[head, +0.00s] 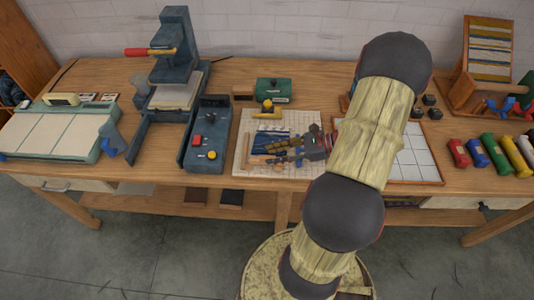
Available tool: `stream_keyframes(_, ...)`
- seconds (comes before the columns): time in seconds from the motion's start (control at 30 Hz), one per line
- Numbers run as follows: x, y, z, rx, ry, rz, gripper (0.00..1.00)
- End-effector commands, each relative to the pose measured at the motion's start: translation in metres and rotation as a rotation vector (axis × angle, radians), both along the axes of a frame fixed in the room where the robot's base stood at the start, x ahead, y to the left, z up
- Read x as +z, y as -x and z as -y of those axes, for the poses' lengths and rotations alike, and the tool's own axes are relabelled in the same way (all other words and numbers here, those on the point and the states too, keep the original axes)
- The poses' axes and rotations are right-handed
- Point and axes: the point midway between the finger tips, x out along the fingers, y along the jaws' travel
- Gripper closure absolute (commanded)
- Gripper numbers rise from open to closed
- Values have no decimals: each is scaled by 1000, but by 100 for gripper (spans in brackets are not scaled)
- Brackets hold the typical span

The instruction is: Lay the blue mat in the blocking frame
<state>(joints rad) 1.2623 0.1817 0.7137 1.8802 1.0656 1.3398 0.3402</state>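A small dark blue mat (268,135) lies on a pale gridded board (306,118) in the middle of the table. A flat white gridded tray with a thin wooden rim (415,182), which looks like the blocking frame, lies to the right. My arm hides its left part, and no mat shows on the visible part. My gripper (262,153) reaches in from the right, low over the board, with its fingers pointing left. They cover the near part of the mat. Whether they touch or grip it is too small to tell.
A yellow-handled tool (267,110) and a green box (274,90) sit behind the mat. A dark grey device with red and yellow knobs (207,140) stands left of the board. Several coloured rolls (497,153) lie right of the tray. A press (176,65) stands back left.

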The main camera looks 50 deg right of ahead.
Motion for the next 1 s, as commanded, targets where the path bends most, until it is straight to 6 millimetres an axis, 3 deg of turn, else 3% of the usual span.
stream_keyframes(0.33,28,48,42,-3,1,-1,69)
stream_keyframes(0.67,34,62,53,0,0,0,69)
stream_keyframes(0.87,47,50,36,98,75,-12,69)
stream_keyframes(1.0,72,31,-4,312,238,-24,69)
